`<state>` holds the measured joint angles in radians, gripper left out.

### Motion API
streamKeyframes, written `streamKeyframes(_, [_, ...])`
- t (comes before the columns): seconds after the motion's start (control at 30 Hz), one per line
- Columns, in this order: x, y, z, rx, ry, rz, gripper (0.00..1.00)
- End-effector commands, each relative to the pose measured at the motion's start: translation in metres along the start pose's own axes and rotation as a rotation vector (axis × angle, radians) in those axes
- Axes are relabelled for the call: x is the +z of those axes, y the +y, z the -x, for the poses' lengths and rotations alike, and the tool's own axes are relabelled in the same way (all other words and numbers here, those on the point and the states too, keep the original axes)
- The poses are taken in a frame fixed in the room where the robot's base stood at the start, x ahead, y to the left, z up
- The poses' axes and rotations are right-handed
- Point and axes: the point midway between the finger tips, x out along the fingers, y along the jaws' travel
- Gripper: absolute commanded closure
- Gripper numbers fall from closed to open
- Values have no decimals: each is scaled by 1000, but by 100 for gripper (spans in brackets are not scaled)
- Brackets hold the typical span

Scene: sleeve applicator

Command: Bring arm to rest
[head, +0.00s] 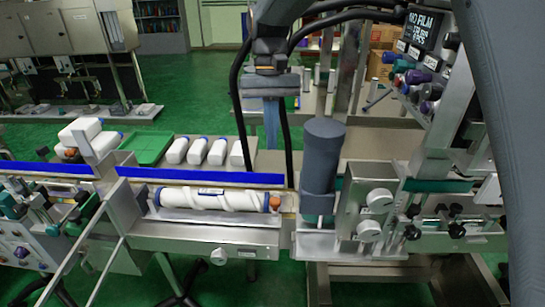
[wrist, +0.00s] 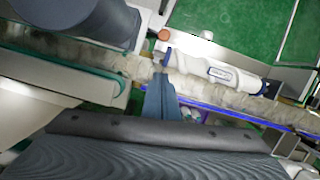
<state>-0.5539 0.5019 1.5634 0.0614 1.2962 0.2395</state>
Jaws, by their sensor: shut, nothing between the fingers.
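My gripper (head: 271,122) hangs down from my arm at the middle of the head view, above and behind the line. Its blue-grey fingers are together with nothing between them. In the wrist view the shut fingers (wrist: 158,98) point at the conveyor. A dark grey cylinder (head: 323,157) stands upright just right of my gripper.
Several white bottles (head: 198,151) lie behind the blue rail (head: 200,176), beside a green tray (head: 146,148). Silver knobs (head: 376,200) stand right of the cylinder. A sloped panel with a dark display (head: 420,25) rises at the upper right. Open green floor (head: 190,90) lies behind.

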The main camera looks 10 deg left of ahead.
Motion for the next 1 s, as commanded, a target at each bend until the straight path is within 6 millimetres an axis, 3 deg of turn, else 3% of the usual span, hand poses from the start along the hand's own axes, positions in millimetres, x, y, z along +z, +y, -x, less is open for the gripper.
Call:
streamKeyframes(0.57, [2, 0, 14, 0, 1, -1, 100])
streamKeyframes(1.0, [33, -5, 73, 0, 1, -1, 100])
